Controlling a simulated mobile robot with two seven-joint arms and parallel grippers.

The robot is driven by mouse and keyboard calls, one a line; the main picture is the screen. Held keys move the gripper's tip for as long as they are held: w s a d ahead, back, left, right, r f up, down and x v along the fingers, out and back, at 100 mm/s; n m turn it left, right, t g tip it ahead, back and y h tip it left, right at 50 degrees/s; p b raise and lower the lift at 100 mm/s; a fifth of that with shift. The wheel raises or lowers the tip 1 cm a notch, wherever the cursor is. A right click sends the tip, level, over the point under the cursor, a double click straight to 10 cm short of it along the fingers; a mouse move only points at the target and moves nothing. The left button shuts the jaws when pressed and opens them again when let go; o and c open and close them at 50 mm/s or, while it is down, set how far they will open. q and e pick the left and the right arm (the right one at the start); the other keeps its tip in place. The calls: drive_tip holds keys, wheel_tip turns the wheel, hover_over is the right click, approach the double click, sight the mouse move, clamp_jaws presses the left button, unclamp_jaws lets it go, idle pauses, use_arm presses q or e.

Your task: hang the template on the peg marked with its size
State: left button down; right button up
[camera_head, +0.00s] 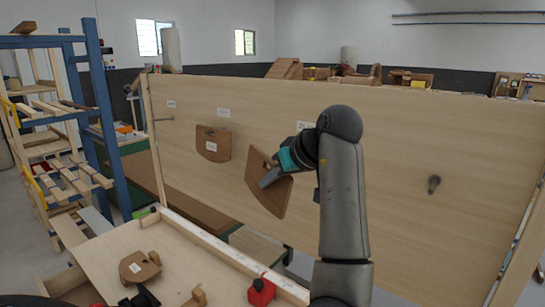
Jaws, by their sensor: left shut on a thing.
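I cannot tell whether the template touches the board or a peg. A second template (213,147) with a white label hangs on the board to its left. A bare peg (163,119) sticks out at the board's far left, below a small label (171,104). A dark peg (434,184) stands out at the right. Other labels (223,113) (305,125) are too small to read.
A pale table (100,255) in front holds a labelled wooden piece (138,267) and a red object (261,292). A blue-posted rack (98,100) with wood strips stands at the left. The board's right half is mostly clear.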

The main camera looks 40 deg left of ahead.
use_arm(q)
drive_tip(key=shift+w+r+n+p, duration=0.25)
drive_tip(key=shift+r+n+p, duration=0.25)
drive_tip(key=shift+n, duration=0.4)
drive_tip(key=shift+f, duration=0.1)
use_arm(e)
drive_tip(key=shift+d+r, duration=0.2)
drive_tip(key=shift+r, duration=0.7)
use_arm(q)
drive_tip(key=shift+w+a, duration=0.1)
drive_tip(key=shift+w, duration=0.05)
